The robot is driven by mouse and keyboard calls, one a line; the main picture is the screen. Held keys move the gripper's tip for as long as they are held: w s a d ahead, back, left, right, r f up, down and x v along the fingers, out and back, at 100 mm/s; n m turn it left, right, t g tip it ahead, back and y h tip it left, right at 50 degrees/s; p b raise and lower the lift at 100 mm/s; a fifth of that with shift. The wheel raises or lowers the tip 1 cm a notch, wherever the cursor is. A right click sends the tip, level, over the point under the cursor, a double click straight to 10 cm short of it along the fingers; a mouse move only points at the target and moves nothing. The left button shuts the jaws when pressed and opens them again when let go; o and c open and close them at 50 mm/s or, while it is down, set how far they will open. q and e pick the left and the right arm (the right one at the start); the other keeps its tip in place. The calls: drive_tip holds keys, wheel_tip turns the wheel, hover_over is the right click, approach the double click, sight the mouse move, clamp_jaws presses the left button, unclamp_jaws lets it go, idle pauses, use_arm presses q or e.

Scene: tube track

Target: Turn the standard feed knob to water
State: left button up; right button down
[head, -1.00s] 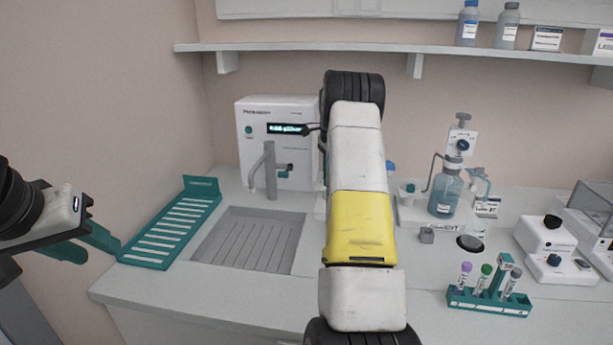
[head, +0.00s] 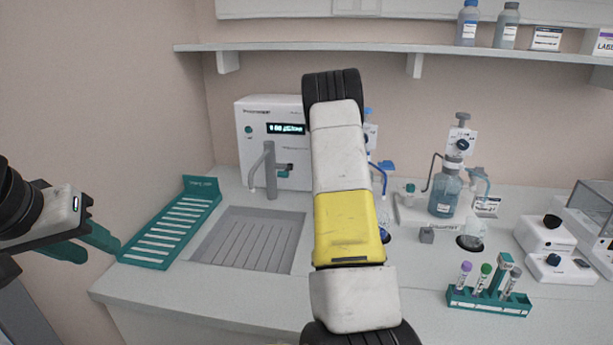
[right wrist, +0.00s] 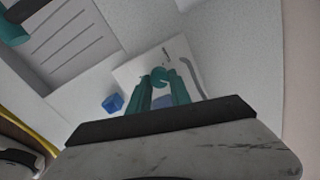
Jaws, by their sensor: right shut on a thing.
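In the right wrist view, a rounded teal knob (right wrist: 159,73) sits on a white base plate (right wrist: 128,72). My right gripper (right wrist: 161,84) has its teal fingers closed in on this knob, which shows just at the fingertips. No marking on the knob is readable. In the head view my right arm hides the knob and the right gripper. A blue bent tube (head: 383,172) shows just right of the arm. My left gripper (head: 90,246) is at the far left, its two teal fingers apart and empty, well away from the stand.
A blue block (right wrist: 113,102) stands beside the base plate. A second stand with a blue bottle (head: 444,194) is to the right, with a teal tube rack (head: 488,302) in front. A white dispenser (head: 262,112), grey drain tray (head: 232,225) and teal slotted rack (head: 170,235) are left.

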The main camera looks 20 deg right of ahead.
drive_tip(key=shift+r, duration=0.1)
idle(0.4)
drive_tip(key=c, duration=1.2)
unclamp_jaws()
wheel_tip(320, 180, up, 8)
drive_tip(key=shift+f, duration=0.25)
drive_tip(key=shift+r, duration=0.1)
